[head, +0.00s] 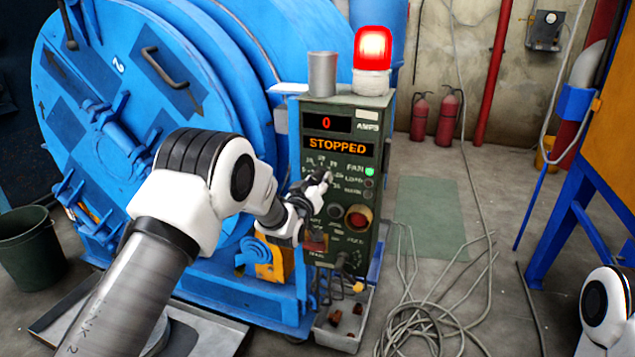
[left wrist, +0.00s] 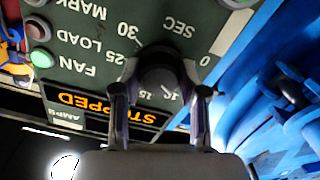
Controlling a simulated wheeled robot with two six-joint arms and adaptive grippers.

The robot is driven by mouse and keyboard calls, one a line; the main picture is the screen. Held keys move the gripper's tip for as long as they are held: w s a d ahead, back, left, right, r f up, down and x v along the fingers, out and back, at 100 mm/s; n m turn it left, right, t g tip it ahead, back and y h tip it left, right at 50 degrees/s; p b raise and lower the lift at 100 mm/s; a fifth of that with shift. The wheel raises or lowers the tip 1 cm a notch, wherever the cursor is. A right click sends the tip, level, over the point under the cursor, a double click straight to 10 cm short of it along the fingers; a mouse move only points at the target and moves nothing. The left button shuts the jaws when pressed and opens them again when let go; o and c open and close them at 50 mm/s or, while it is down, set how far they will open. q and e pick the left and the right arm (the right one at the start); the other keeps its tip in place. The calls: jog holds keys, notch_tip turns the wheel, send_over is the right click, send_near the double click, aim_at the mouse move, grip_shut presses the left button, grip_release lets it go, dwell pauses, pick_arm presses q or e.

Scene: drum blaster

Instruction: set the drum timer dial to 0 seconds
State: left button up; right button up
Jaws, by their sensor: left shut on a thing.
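The drum timer dial (left wrist: 162,70) is a dark round knob on the green control panel (head: 313,262). Around it in the left wrist view, which is upside down, are the marks 0, 25, 30 and SEC, with others partly hidden. A short pale line shows on the knob, but I cannot tell its exact setting. My left gripper (left wrist: 160,80) is shut on the dial, one finger on each side. In the head view my left gripper (head: 318,184) reaches the panel's middle and covers the dial. My right gripper is out of view.
The panel's display (head: 338,148) reads STOPPED, with a red 0 above. A green lamp (head: 369,171) labelled FAN is lit beside the dial. A red beacon (head: 373,50) and metal cup (head: 322,75) stand on top. The blue drum (head: 110,100) is left; loose cables (head: 430,318) lie right.

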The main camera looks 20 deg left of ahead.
pick_arm(q)
jog(key=n, duration=0.6)
jog(key=shift+d+f, duration=0.1)
jog(key=shift+f, duration=0.1)
jog(key=n, duration=0.5)
jog(key=shift+n, duration=0.3)
jog(key=shift+p, duration=0.3)
jog(key=o, duration=1.1)
jog(key=shift+r, duration=0.15)
jog(key=s, duration=1.2)
